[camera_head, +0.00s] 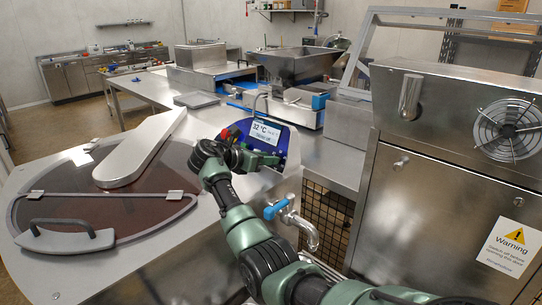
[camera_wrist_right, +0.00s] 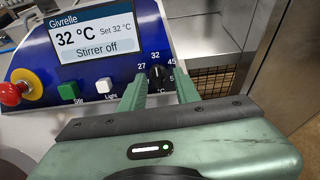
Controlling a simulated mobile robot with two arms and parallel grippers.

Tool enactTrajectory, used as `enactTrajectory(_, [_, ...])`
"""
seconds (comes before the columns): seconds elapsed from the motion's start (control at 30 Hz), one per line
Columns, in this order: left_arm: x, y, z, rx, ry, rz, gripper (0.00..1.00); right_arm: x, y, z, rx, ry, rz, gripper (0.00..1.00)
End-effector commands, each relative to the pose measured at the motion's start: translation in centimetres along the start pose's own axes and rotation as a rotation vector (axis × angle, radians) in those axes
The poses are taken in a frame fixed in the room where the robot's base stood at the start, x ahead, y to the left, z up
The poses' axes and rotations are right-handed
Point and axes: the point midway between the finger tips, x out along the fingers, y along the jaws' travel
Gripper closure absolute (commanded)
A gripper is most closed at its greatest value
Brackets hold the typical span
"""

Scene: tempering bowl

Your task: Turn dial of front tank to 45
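The black dial (camera_wrist_right: 158,73) sits on the blue control panel (camera_wrist_right: 110,70) of the front tank (camera_head: 120,185), with 27, 32 and 45 marked around it. Its pointer appears to be near 32. The display (camera_wrist_right: 93,34) reads 32 °C, Set 32 °C and Stirrer off. My right gripper (camera_wrist_right: 159,82) is open, its two green fingers on either side of the dial with gaps showing. In the head view the right gripper (camera_head: 268,160) is at the panel, and the dial cannot be made out. My left gripper is not in view.
A red emergency knob (camera_wrist_right: 12,93), a green button (camera_wrist_right: 65,91) and a white button (camera_wrist_right: 104,86) are left of the dial. A blue-handled tap (camera_head: 277,208) is below the panel. A steel cabinet (camera_head: 440,190) stands to the right.

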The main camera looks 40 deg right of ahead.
Motion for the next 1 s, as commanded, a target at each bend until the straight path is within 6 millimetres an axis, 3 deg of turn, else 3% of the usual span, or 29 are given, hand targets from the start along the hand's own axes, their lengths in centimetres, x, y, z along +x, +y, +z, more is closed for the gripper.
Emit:
enactTrajectory(0.2, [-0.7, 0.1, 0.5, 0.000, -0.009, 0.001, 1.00, 2.5, 0.0, 0.1, -0.001, 0.000, -0.001, 0.68])
enactTrajectory(0.53, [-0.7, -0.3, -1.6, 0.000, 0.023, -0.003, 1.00, 3.1, 0.0, -0.1, 0.001, 0.001, 0.000, 0.68])
enactTrajectory(0.67, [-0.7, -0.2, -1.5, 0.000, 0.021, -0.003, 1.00, 3.0, 0.0, -0.1, 0.001, 0.001, 0.000, 1.00])
enactTrajectory(1.0, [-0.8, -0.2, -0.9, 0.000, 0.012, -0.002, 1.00, 3.0, 0.0, -0.1, 0.029, 0.001, -0.001, 1.00])
